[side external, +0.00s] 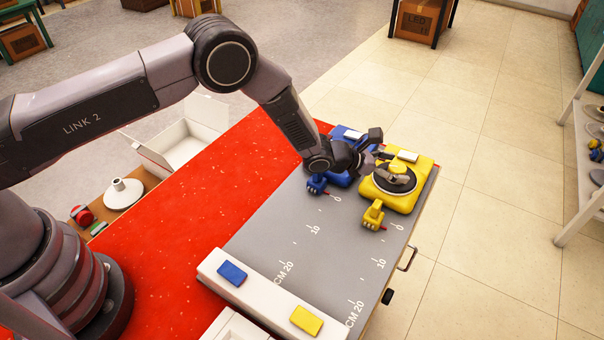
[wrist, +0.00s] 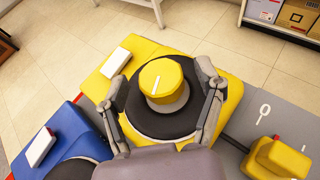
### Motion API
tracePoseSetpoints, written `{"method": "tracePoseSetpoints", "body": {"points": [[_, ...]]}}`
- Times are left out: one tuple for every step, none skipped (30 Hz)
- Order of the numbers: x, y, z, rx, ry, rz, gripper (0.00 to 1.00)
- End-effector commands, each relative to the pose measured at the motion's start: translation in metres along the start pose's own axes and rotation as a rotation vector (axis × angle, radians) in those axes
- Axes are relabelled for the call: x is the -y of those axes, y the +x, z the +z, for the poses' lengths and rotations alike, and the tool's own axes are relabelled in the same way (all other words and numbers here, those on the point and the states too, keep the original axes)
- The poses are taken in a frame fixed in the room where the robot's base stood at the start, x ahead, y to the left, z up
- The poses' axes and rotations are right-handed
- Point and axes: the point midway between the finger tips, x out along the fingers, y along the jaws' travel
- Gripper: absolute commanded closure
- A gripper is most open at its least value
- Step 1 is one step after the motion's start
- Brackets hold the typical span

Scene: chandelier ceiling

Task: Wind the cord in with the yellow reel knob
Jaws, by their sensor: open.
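The yellow reel (side external: 425,172) sits at the far end of the grey board, with a black disc on top. Its round yellow knob (wrist: 161,77) has a white line across the top and rises from the disc. My gripper (wrist: 162,78) is open, with one finger on each side of the knob and a visible gap to both. In the side view my gripper (side external: 383,165) is over the reel and partly hides the disc and knob.
A blue reel (side external: 346,134) stands close beside the yellow one, with a blue hand-shaped piece (side external: 317,184) in front. The grey board (side external: 310,250) has printed scales. A white bar (side external: 265,300) with blue and yellow plates crosses its near end. The board's middle is clear.

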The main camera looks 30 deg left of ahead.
Motion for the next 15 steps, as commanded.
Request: {"method": "tracePoseSetpoints", "body": {"points": [[0.0002, 0.0009, 0.0, 0.0, 0.0, 0.0, 0.32], [0.0002, 0.0011, 0.0, 0.0, 0.0, 0.0, 0.32], [0.0002, 0.0012, 0.0, 0.0, 0.0, 0.0, 0.32], [0.0001, 0.0012, 0.0, 0.0, 0.0, 0.0, 0.32], [0.0001, 0.0011, 0.0, 0.0, 0.0, 0.0, 0.32], [0.0001, 0.001, 0.0, 0.0, 0.0, 0.0, 0.32], [0.0001, 0.001, 0.0, 0.0, 0.0, 0.0, 0.32], [0.0001, 0.001, -0.0001, 0.0, 0.0, 0.0, 0.32], [0.0, 0.0009, 0.0, 0.0, 0.0, 0.0, 0.37], [0.0, 0.0009, 0.0, 0.0, 0.0, 0.0, 0.41], [0.0, 0.0009, 0.0, 0.0, 0.0, 0.0, 0.45], [-0.0001, 0.0009, 0.0, 0.0, 0.0, 0.0, 0.5], [0.0, 0.0008, 0.0, 0.0, 0.0, 0.0, 0.54], [-0.0001, 0.0008, 0.0, 0.0, 0.0, 0.0, 0.58], [-0.0001, 0.0008, 0.0, 0.0, 0.0, 0.0, 0.63]]}}
